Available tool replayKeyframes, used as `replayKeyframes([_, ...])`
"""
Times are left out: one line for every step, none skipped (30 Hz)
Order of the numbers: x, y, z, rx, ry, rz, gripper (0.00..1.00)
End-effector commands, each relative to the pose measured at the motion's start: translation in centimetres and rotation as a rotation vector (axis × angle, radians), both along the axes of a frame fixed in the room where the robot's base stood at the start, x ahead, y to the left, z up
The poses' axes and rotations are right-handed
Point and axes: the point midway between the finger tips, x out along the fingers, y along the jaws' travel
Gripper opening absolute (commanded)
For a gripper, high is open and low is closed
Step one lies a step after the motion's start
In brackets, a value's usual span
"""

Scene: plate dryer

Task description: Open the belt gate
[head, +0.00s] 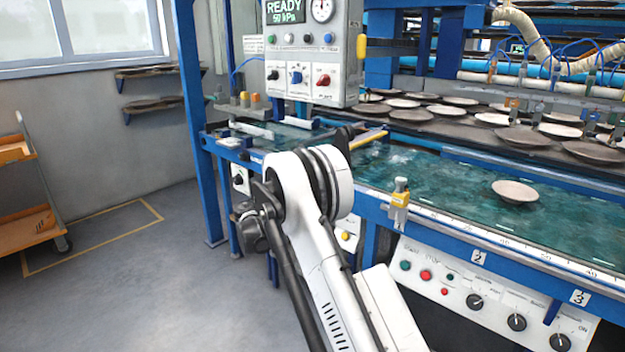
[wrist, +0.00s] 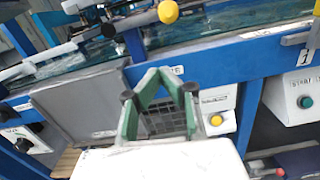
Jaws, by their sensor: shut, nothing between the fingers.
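A yellow bar (head: 369,139) lies across the near part of the belt (head: 440,180), just right of my arm in the head view; it may be the belt gate, but its base is hidden behind my arm. My gripper (wrist: 160,76) has green fingers drawn together, empty, pointing at the blue frame below the knob. It appears apart from the knob. In the head view my arm hides the gripper.
A single plate (head: 515,191) lies on the belt, with several more plates behind. The control box (head: 312,50) hangs above. Button panels line the frame below. An orange cart (head: 28,190) stands left; floor between is clear.

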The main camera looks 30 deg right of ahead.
Motion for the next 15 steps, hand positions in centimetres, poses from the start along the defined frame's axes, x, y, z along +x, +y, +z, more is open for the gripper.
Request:
replayKeyframes([-0.3, 0.9, 0.1, 0.000, 0.000, 0.002, 0.00])
replayKeyframes([-0.5, 1.3, 0.1, 0.000, 0.000, 0.002, 0.00])
replayKeyframes([-0.6, 1.7, 0.0, 0.000, 0.000, 0.002, 0.00])
replayKeyframes([-0.8, 2.1, 0.0, 0.000, 0.000, 0.002, 0.00])
replayKeyframes([-0.9, 2.3, 0.0, 0.000, 0.000, 0.002, 0.00])
replayKeyframes([-1.0, 2.6, -0.1, 0.000, 0.000, 0.001, 0.00])
replayKeyframes([-1.1, 2.7, -0.1, 0.000, 0.000, 0.000, 0.00])
replayKeyframes([-1.2, 2.9, -0.1, 0.000, 0.000, 0.000, 0.00])
replayKeyframes([-1.3, 3.0, -0.2, 0.000, 0.000, 0.000, 0.00])
replayKeyframes([-1.3, 3.1, -0.2, 0.000, 0.000, 0.000, 0.00])
replayKeyframes([-1.3, 3.1, -0.2, 0.000, 0.000, 0.000, 0.00])
replayKeyframes([-1.3, 3.2, -0.2, 0.000, 0.000, 0.000, 0.00])
replayKeyframes([-1.3, 3.2, -0.2, 0.000, 0.000, 0.000, 0.00])
replayKeyframes([-1.3, 3.2, -0.2, 0.000, 0.000, 0.000, 0.00])
replayKeyframes([-1.3, 3.2, -0.2, 0.000, 0.000, 0.000, 0.00])
